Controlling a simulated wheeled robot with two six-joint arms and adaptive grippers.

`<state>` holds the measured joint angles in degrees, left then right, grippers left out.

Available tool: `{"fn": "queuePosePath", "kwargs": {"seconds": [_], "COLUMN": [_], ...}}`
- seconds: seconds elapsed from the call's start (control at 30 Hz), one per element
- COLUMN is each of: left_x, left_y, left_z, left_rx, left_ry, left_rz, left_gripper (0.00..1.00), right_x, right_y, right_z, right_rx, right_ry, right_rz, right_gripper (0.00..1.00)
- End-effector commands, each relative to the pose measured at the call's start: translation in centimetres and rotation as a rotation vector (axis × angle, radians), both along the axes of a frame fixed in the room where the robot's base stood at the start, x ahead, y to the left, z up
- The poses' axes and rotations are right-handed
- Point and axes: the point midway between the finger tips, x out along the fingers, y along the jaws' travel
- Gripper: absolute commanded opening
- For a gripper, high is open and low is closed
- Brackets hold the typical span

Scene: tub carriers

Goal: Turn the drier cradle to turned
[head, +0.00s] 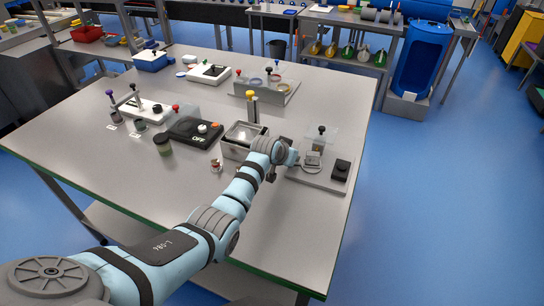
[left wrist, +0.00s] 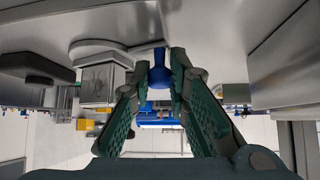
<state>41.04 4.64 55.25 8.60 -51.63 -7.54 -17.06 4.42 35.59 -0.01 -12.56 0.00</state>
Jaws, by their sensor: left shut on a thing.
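The drier unit's grey base plate (head: 318,181) lies at the table's right edge, with a clear panel, a black-knobbed post and a small metal cradle (head: 312,159) on it. My left gripper (head: 296,159) reaches this unit from its left side. In the left wrist view my left gripper's green-padded fingers (left wrist: 160,78) are closed on a blue knob (left wrist: 157,68) beside the metal parts. The knob seems to belong to the cradle; its joint is hidden. How far the cradle is turned is too small to tell. My right gripper is in neither view.
A black box (head: 341,169) stands on the plate's right side. An open metal tub (head: 236,149) stands left of my wrist, with a black unit marked OFF (head: 194,132) farther left. The table's front left is clear.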

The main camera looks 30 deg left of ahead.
Motion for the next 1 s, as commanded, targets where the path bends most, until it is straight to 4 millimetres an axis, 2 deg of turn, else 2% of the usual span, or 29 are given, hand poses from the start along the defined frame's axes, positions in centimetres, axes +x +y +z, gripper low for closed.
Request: {"fn": "queuePosePath", "kwargs": {"seconds": [0.17, 0.2, 0.27, 0.67, 0.77, 1.0], "left_x": [-0.2, -0.3, -0.3, -0.8, -2.0, -6.4], "left_y": [-0.1, 0.0, 0.0, 0.4, 0.5, 0.7], "left_z": [-0.2, -0.2, -0.2, 0.6, 1.8, 6.1], "left_rx": [-0.012, -0.011, -0.011, -0.006, -0.005, -0.006], "left_ry": [0.007, 0.007, 0.006, 0.0, -0.002, 0.002], "left_rz": [0.002, 0.003, 0.004, 0.006, 0.006, 0.006], "left_gripper": [0.0, 0.19, 0.25, 0.25, 0.25, 0.25], "right_x": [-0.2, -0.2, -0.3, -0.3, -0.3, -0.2], "right_y": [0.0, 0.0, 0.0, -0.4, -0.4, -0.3], "right_z": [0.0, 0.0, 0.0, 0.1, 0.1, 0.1], "right_rx": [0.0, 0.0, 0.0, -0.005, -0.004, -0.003], "right_ry": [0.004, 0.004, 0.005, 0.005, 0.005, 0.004], "right_rz": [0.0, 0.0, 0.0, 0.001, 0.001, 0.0], "right_gripper": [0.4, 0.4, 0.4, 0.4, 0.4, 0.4]}}
